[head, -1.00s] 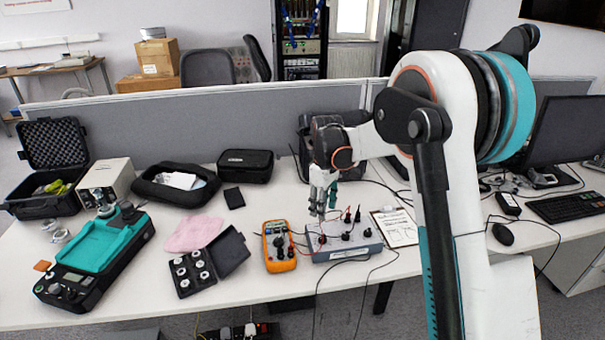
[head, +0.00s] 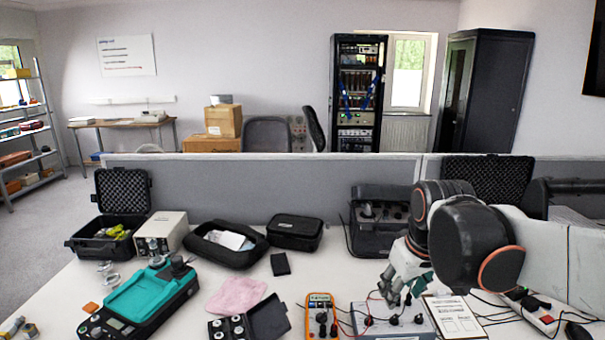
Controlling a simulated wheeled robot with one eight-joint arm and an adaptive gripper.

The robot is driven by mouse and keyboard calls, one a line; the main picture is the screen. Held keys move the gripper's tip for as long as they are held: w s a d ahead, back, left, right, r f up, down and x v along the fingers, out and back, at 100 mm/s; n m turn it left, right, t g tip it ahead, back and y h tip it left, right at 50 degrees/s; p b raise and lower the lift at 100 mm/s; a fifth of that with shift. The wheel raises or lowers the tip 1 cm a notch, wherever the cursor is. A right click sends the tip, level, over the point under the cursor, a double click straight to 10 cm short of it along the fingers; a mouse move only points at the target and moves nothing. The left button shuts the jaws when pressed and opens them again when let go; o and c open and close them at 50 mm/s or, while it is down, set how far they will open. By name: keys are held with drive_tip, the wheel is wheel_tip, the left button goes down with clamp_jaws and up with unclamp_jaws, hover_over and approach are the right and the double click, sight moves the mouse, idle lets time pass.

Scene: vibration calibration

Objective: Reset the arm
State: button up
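My arm reaches in from the right side of the head view, with large dark and white joints in the foreground. My gripper (head: 393,287) hangs fingers down above the grey box with knobs and leads (head: 392,322). Its fingers look grey and teal. They are small and partly overlapped by the leads behind, so I cannot tell whether they are open or shut. I see no object clearly held in it.
An orange multimeter (head: 321,318) lies left of the grey box, and a clipboard (head: 455,316) lies right of it. A teal device (head: 150,298), a pink cloth (head: 237,295) and a black case of weights (head: 262,322) lie further left. A grey partition (head: 290,183) stands behind.

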drive_tip(key=s+f+m+t, duration=0.2)
drive_tip(key=s+m+t, duration=0.1)
drive_tip(key=s, duration=1.2)
drive_tip(key=shift+m, duration=0.5)
